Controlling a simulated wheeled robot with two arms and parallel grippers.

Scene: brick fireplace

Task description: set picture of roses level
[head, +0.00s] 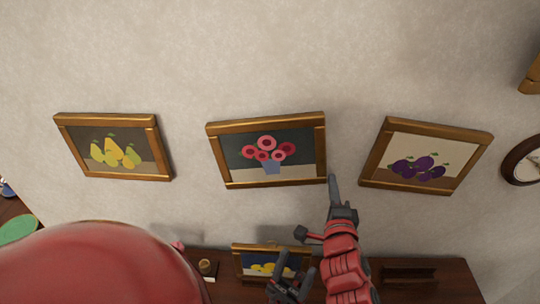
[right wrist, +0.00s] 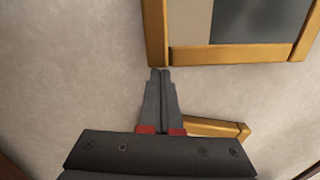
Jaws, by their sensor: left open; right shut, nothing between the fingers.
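The picture of roses (head: 266,183) hangs in the middle of the wall in a gold-brown frame. It looks tilted, its right side a little higher than its left. My right gripper (head: 333,180) is shut and empty, its fingertips beside the frame's lower right corner. In the right wrist view the closed fingertips (right wrist: 160,72) lie close to a corner of the gold frame (right wrist: 228,55); I cannot tell if they touch. My left gripper (head: 291,284) is open and empty, low in the head view, below the roses picture.
A pear picture (head: 113,177) hangs to the left and a plum picture (head: 410,188) to the right. A round clock (head: 522,160) is at the far right. Below, a wooden mantel (head: 450,280) bears a small framed lemon picture (head: 238,262) and a small cup-like item (head: 207,268).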

